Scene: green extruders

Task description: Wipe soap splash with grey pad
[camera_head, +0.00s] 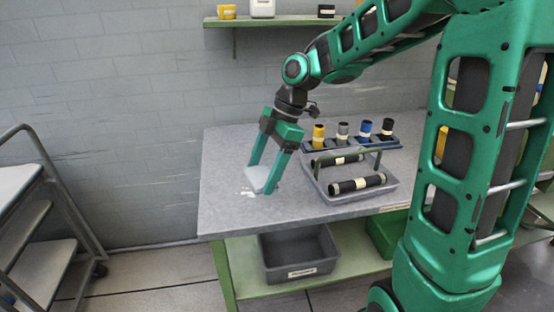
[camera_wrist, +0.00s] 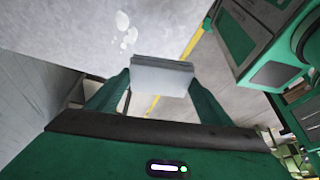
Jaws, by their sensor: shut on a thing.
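My gripper (camera_head: 263,180) is shut on a light grey pad (camera_head: 259,177) above the left part of the grey tabletop (camera_head: 232,205). The pad also shows between the fingers in the wrist view (camera_wrist: 161,76). The white soap splash (camera_head: 249,193) lies on the tabletop right beside the pad, near the table's left end. In the wrist view the splash (camera_wrist: 125,28) is several white blobs up and to the left of the pad. I cannot tell whether the pad touches the tabletop.
A grey tray (camera_head: 345,195) with black rolls and a green handle stands right of my gripper. Behind it a dark rack (camera_head: 349,143) holds yellow, grey, blue and black cylinders. A grey bin (camera_head: 300,262) sits on the lower shelf. A cart (camera_head: 45,220) stands at left.

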